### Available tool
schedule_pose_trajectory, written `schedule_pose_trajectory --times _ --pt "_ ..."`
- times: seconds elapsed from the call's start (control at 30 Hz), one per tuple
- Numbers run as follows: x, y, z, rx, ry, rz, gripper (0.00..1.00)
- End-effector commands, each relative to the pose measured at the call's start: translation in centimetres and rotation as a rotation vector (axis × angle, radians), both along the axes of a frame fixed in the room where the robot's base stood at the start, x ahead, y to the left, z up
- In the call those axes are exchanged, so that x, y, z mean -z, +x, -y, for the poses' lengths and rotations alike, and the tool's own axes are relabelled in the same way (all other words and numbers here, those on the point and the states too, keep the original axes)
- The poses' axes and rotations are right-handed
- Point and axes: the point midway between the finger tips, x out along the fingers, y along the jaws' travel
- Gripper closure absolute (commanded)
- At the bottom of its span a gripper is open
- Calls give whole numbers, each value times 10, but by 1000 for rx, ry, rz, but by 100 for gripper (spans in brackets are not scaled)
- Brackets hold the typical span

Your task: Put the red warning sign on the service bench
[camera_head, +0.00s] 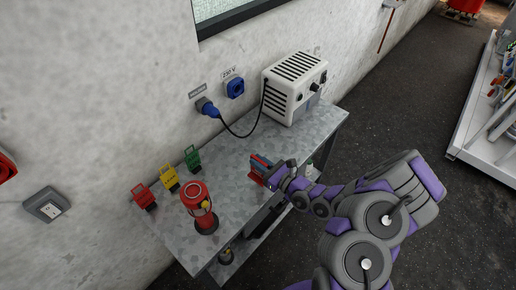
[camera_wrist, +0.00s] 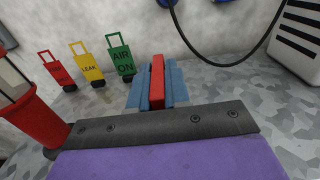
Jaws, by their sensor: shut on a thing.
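A small red sign (camera_head: 143,196) with a handle-like frame stands on the grey metal service bench (camera_head: 235,150), at the left end of a row along the wall. It also shows in the wrist view (camera_wrist: 57,72). My gripper (camera_head: 261,167) is over the bench's front part, right of that row. Its blue fingers, seen in the wrist view (camera_wrist: 157,88), are shut on a narrow red thing (camera_wrist: 157,78). Most of the held thing is hidden, so I cannot tell its full shape or whether it touches the bench.
A yellow LEAK sign (camera_head: 170,178) and a green AIR ON sign (camera_head: 192,158) stand beside the red sign. A red lantern (camera_head: 198,205) is near the bench's left front. A white box device (camera_head: 295,85) with a cable stands at the far end. The bench middle is clear.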

Motion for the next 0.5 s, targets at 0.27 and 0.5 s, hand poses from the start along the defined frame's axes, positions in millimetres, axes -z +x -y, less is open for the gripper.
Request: schedule_pose_trajectory --times 0.27,0.5 --pt "7 64 -7 -4 -6 9 100" --pt "12 115 -12 -2 -4 5 100"
